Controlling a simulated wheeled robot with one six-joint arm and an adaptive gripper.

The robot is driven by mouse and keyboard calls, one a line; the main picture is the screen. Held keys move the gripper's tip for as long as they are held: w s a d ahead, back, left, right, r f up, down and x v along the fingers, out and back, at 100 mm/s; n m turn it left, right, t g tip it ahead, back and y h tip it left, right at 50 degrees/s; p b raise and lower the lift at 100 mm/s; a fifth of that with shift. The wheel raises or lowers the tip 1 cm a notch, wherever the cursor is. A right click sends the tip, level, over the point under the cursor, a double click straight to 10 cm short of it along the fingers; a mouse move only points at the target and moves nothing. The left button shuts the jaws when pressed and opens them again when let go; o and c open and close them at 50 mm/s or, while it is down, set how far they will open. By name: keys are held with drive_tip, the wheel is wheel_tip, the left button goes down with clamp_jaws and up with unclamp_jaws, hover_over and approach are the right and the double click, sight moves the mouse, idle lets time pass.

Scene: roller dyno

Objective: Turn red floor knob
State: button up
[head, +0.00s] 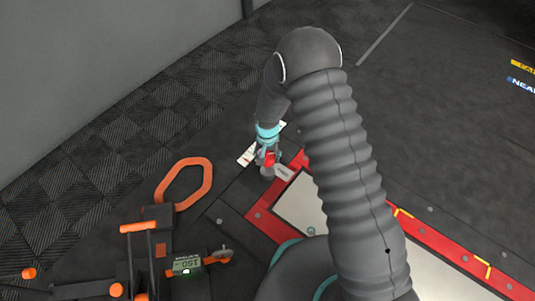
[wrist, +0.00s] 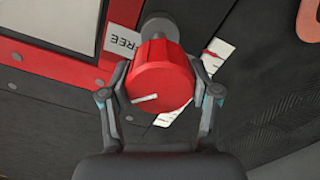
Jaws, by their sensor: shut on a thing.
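The red floor knob (wrist: 160,78) has a white pointer line on its face and sits on a grey post. In the wrist view it is between the two fingers of my gripper (wrist: 160,90), which is shut on it. In the head view the red knob (head: 270,159) shows small beneath my gripper (head: 268,155), partly hidden by it. A white label reading "FREE" (wrist: 122,42) lies left of the knob in the wrist view. Another white label with red marks (wrist: 217,55) lies to the right, partly covered by the knob and a finger.
A red-framed floor panel (head: 258,213) lies right of the knob in the head view. An orange loop handle (head: 186,183) and a device with a lit display (head: 187,264) stand at lower left. A grey wall (head: 80,70) is at far left.

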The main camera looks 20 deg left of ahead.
drive_tip(key=o, duration=1.2)
drive_tip(key=shift+c, duration=0.2)
